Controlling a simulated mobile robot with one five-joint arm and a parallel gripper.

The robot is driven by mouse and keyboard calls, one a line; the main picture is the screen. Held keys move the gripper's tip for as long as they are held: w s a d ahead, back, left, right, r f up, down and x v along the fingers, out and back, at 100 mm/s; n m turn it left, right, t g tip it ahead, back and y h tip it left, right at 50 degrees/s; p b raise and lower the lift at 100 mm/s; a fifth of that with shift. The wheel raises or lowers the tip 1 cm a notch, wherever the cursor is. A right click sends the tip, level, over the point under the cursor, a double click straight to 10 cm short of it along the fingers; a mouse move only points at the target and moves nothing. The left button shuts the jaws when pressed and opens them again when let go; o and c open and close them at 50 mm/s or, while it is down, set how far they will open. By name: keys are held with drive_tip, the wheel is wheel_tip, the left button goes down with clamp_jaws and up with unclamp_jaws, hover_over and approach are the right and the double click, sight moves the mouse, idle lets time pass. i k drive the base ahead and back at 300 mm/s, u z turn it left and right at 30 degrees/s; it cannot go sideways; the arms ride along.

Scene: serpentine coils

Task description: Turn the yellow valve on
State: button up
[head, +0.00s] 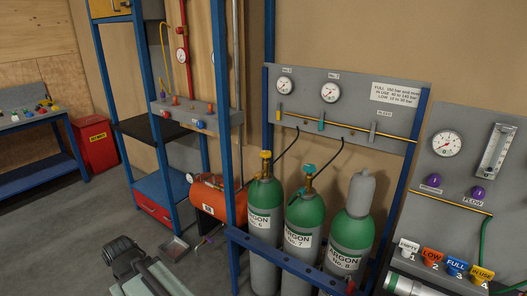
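A yellow valve knob (266,155) sits on top of the green and grey argon cylinder No. 6 (264,205), the leftmost of three. A teal valve knob (309,169) tops argon cylinder No. 7 (303,220) beside it. A dark arm end, seemingly my gripper (122,254), is at the lower left, well apart from the cylinders. Its fingers cannot be made out.
A blue rail (290,262) crosses in front of the cylinders, and a blue post (229,120) stands left of them. The capped cylinder No. 8 (352,232) is at the right. Grey floor (60,235) is open at the left.

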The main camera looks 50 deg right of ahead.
sight(265, 154)
drive_tip(key=i, duration=1.4)
drive_tip(key=u, duration=0.1)
